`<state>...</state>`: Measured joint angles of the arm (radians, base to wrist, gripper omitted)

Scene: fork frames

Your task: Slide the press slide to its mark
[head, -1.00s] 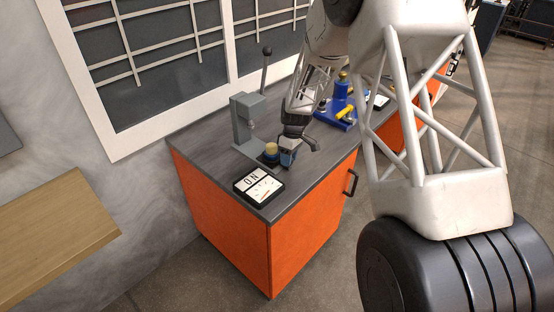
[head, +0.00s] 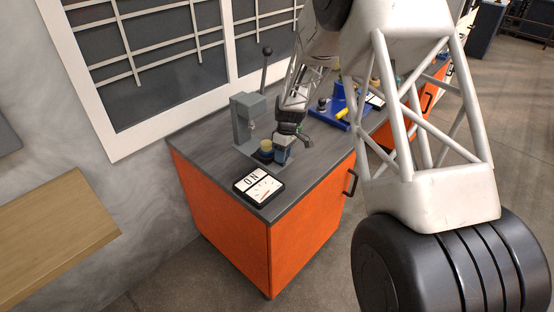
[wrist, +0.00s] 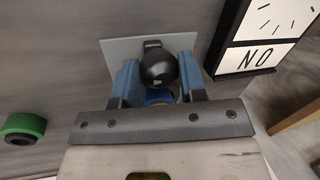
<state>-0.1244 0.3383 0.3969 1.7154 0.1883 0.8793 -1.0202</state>
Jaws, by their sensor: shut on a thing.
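The grey press (head: 242,121) with its upright lever stands on the dark bench top near the wall. Its slide sits at the foot of the press and carries a yellow round piece (head: 266,146). My gripper (head: 283,156) is just to the right of the slide. In the wrist view its two blue fingers (wrist: 158,80) are on either side of a black ball knob (wrist: 158,67) and shut on it. A pale grey plate (wrist: 112,48) lies beneath the knob. I cannot make out the mark; the gripper hides part of the slide.
A blue fixture with a yellow handle (head: 342,112) stands farther right. A green-rimmed black round thing (wrist: 22,128) is at the left in the wrist view.

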